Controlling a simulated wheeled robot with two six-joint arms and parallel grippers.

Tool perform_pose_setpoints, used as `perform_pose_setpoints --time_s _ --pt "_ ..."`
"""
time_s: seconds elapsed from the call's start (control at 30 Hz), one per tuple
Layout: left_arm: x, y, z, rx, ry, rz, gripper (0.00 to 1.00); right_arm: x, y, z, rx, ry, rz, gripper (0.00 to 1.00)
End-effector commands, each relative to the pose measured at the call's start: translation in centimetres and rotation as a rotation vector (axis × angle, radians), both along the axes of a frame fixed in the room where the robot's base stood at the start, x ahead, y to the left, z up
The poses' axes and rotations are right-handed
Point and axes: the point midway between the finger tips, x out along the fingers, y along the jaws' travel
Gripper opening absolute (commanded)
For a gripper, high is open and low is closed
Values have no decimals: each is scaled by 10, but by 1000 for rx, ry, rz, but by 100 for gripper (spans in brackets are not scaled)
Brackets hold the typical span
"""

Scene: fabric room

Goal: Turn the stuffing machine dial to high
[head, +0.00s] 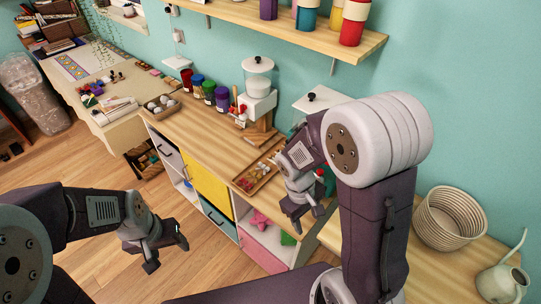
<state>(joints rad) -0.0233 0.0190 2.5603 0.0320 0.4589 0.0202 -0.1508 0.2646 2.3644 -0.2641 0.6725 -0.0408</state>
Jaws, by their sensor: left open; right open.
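A white machine with a clear, black-knobbed jar (257,78) stands on the wooden counter against the wall; it looks like the stuffing machine. Small red parts show at its front left, but I cannot make out a dial or its setting. A second white, black-knobbed top (314,98) shows to its right, its lower part hidden behind my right arm. My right gripper (307,218) is open and empty, in front of the counter's right part, apart from the machine. My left gripper (167,254) is open and empty, over the floor at lower left.
Several coloured jars (208,91) stand left of the machine. A wooden tray (250,180) of small items lies near the counter's front edge. A shelf (280,28) with cups hangs above. A woven basket (447,217) and watering can (502,284) stand at right.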

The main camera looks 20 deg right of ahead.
Motion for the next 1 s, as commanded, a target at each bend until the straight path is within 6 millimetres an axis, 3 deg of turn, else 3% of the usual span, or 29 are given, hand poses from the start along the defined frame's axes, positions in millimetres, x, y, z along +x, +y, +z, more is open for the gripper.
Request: perform_pose_setpoints --time_s 0.27,0.37,0.47,0.57,0.6,0.7,0.83,1.0 --pt "0 -1 1 -1 -1 -1 62 29 -28 -13 -271 244 421 51" --pt "0 0 1 0 -1 -1 62 53 -37 -16 -417 336 601 51" --pt "0 0 1 0 0 -1 62 90 -40 -17 -619 434 813 51" --pt "0 0 2 0 0 -1 62 142 -26 -17 -894 517 1046 51" --pt "0 0 2 0 0 -1 62 162 -14 -17 -1013 537 1131 51" --pt "0 0 2 0 0 -1 62 199 22 -16 -1265 551 1275 51" --pt "0 0 2 0 0 -1 62 217 51 -15 -1438 540 1352 51" --pt "0 0 2 0 0 -1 62 220 56 -14 -1469 536 1362 51"
